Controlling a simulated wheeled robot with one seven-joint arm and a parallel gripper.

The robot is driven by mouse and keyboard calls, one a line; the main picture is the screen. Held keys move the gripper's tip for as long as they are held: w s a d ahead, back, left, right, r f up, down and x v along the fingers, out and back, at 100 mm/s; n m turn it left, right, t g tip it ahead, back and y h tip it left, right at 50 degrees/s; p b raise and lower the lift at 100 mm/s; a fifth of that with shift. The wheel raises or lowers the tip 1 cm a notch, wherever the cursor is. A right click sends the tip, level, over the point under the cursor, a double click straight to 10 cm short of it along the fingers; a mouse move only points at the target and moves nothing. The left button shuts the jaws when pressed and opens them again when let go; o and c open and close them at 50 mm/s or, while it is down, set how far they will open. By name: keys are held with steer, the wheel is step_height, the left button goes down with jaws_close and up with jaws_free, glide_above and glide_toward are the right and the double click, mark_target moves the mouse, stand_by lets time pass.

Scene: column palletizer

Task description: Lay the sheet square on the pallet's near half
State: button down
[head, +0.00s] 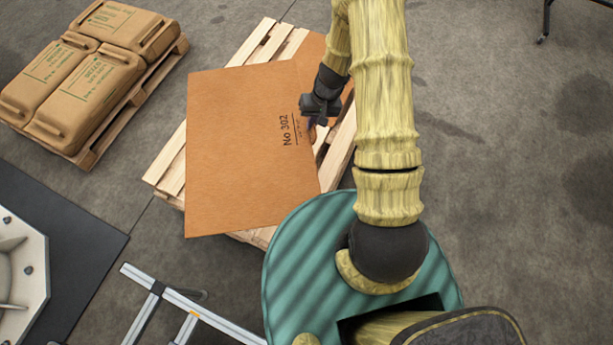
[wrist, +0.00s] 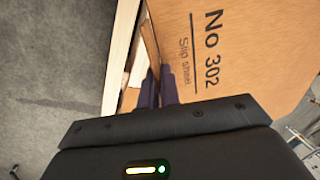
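The brown slip sheet (head: 235,140), printed "No 302", appears held above the wooden pallet (head: 170,172), turned relative to its slats. My gripper (head: 312,124) is at the sheet's right edge, near the print. In the wrist view, the two dark fingers (wrist: 160,86) are close together with the sheet's edge (wrist: 225,50) running in between them. Another brown sheet (head: 310,58) lies on the pallet's far part, partly hidden by my arm and the held sheet.
A second pallet (head: 95,150) with several brown sacks (head: 85,85) stands at the upper left. A metal frame (head: 185,305) is at the bottom left, near a dark mat (head: 75,225) with a pale machine base (head: 20,265).

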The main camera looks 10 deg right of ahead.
step_height(320, 180, down, 34)
steer(key=a+m+t+b, duration=0.1)
steer(key=m+b, duration=0.5)
steer(key=b, duration=3.4)
steer(key=shift+a+f+m+t+h, duration=0.25)
steer(key=shift+a+m+t+h, duration=0.05)
steer(key=shift+a+m, duration=0.15)
step_height(320, 180, down, 9)
steer(key=b, duration=0.8)
steer(key=shift+s+f+b, duration=0.15)
steer(key=shift+f+b, duration=0.3)
steer(key=shift+b, duration=0.15)
steer(key=c, duration=1.5)
jaws_free()
steer(key=shift+c, duration=0.2)
